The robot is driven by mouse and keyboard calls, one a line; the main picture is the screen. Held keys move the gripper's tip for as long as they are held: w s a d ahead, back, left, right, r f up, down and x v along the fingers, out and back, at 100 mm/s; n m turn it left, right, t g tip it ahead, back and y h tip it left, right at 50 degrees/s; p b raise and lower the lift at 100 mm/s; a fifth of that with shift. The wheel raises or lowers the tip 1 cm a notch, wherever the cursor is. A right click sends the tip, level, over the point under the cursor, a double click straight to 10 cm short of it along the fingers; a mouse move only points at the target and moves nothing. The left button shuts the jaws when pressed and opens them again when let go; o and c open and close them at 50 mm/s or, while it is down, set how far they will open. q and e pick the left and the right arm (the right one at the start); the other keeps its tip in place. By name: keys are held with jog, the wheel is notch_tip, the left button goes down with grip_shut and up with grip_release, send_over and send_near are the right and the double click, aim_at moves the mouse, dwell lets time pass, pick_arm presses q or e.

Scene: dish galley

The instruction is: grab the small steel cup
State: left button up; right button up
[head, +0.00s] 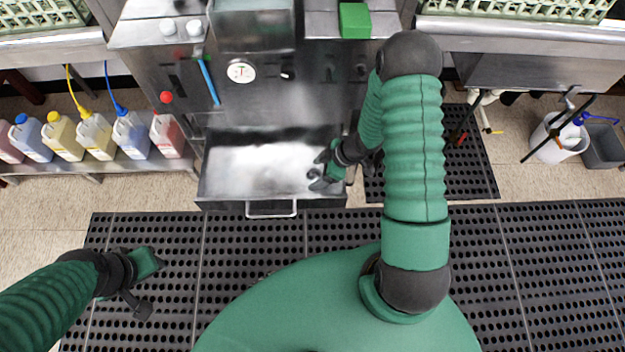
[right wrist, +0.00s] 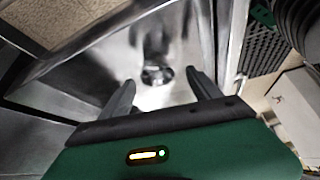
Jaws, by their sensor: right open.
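The small steel cup (right wrist: 157,75) shows in the right wrist view as a small, round, shiny thing with a dark inside, on the bright metal floor of an open steel drawer (head: 235,175). It lies beyond and between my right fingertips, with a gap to them. In the head view the cup (head: 313,174) is hard to make out beside the gripper, at the drawer's right side. My right gripper (head: 319,170) is open and empty, reaching into the drawer; it also shows in the right wrist view (right wrist: 163,86). My left gripper (head: 150,288) hangs over the black mat, away from the drawer.
The drawer's walls and front handle (head: 271,209) stand close around my right gripper. A steel machine (head: 265,100) rises behind it. Several coloured jugs (head: 97,136) stand on a shelf at left. A white bucket (head: 560,140) stands at right. The perforated black mat (head: 540,250) is clear.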

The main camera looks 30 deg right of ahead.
aim_at(313, 179)
jog(key=f, duration=0.1)
jog(key=w+f+b, duration=0.1)
jog(key=f, duration=0.1)
jog(key=shift+a+f, duration=0.15)
jog(key=shift+a, duration=0.05)
jog(key=shift+r, duration=0.2)
jog(key=shift+w+a, duration=0.1)
jog(key=shift+a, duration=0.1)
jog(key=c, duration=0.6)
jog(key=shift+d, duration=0.15)
jog(key=c, duration=0.8)
